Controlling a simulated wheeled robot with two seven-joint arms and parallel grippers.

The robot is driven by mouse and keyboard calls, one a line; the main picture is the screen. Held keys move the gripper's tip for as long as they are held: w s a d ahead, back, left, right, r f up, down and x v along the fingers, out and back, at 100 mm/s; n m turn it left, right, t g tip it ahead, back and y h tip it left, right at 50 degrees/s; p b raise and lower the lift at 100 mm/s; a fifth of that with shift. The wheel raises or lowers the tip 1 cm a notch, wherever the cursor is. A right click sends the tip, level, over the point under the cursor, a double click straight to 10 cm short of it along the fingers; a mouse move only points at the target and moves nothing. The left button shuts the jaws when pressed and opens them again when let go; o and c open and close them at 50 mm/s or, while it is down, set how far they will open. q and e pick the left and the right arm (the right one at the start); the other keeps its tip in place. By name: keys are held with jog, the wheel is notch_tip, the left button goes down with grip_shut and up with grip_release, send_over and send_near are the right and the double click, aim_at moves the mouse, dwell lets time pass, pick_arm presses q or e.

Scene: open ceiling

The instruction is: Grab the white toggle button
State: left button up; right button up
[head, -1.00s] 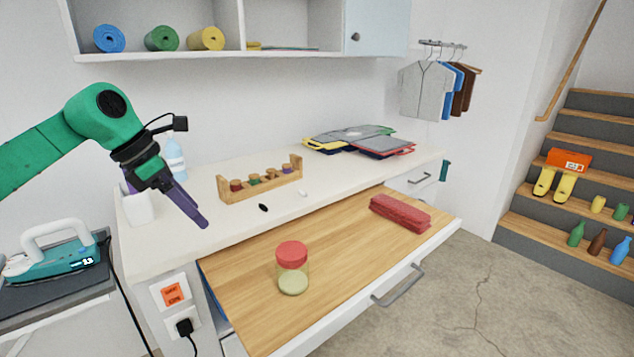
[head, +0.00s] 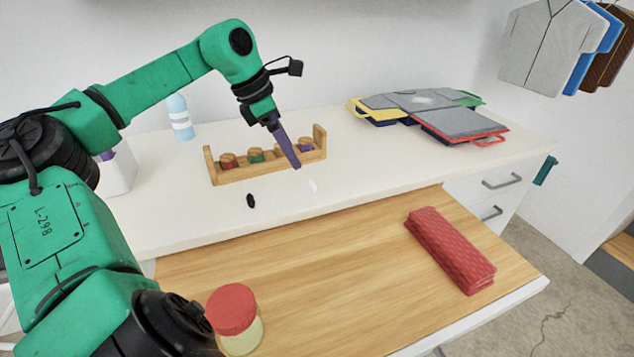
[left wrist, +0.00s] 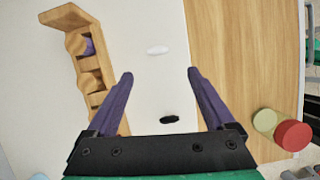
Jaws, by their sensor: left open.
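The white toggle button (head: 313,185) is a small pale oval lying on the white counter. It also shows in the left wrist view (left wrist: 157,50), beyond the fingertips and between their lines. My left gripper (head: 297,166) is above the counter, just up and left of the button in the head view. Its two purple fingers (left wrist: 159,74) are spread apart with nothing between the tips. A black button (head: 250,201) lies on the counter to the left of the white one and shows nearer the gripper base in the left wrist view (left wrist: 169,119). My right gripper is not in view.
A wooden rack (head: 222,175) with several spools stands behind the buttons. A pulled-out wooden surface (head: 330,260) in front holds a red-lidded jar (head: 232,310) and a folded red cloth (head: 450,250). Folded bags (head: 430,110) lie at the back right.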

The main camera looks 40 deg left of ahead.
aim_at(312, 183)
pick_arm(q)
jog(key=x, duration=0.4)
jog(key=shift+w, duration=0.1)
jog(key=p+x, duration=0.2)
jog(key=x, duration=0.3)
jog(key=shift+w, duration=0.15)
jog(key=shift+w+f, duration=0.2)
jog(key=shift+f, duration=0.2)
grip_shut()
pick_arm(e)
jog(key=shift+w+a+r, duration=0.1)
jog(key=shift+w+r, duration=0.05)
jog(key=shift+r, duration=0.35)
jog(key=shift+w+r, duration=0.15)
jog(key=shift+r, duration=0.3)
